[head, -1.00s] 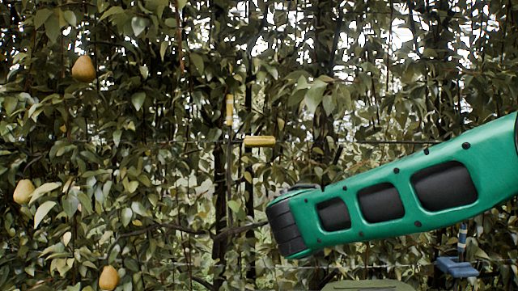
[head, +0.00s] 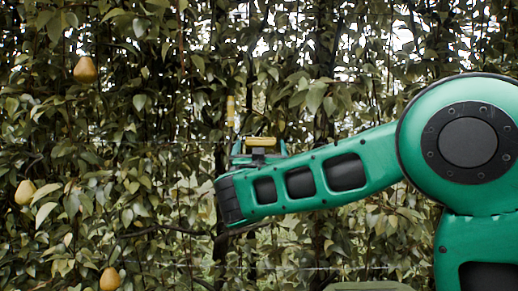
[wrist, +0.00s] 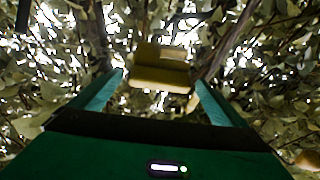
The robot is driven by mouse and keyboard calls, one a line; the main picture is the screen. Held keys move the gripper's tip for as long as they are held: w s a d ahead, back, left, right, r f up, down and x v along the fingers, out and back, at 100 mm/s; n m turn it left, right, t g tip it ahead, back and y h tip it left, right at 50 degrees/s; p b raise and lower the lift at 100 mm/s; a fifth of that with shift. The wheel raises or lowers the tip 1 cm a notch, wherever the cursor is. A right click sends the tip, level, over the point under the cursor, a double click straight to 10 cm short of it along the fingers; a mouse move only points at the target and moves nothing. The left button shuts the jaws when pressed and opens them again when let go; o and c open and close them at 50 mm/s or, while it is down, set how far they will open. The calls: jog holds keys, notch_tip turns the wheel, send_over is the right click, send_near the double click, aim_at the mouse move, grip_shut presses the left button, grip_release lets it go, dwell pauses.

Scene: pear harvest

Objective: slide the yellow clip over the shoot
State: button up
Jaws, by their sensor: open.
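The yellow clip (head: 262,141) is a short level bar in front of the foliage, near the middle of the head view. In the wrist view it shows as a yellow block (wrist: 160,76) between my fingertips. My gripper (head: 259,148) is open, with one blue-green finger on each side of the clip. In the wrist view the gripper (wrist: 159,80) shows gaps beside the clip, so I see no grip on it. An upright yellow piece (head: 230,111) stands on a thin dark stem just left of the clip. I cannot tell for sure which stem is the shoot.
Dense leaves and dark branches fill the background. Yellow pears hang at the left: an upper one (head: 85,69), a middle one (head: 25,192) and a lower one (head: 109,279). A thin wire crosses behind. A roundish brown thing (wrist: 307,159) shows at the lower right of the wrist view.

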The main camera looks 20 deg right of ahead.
jog(key=shift+x, duration=1.25)
jog(key=shift+c, duration=0.6)
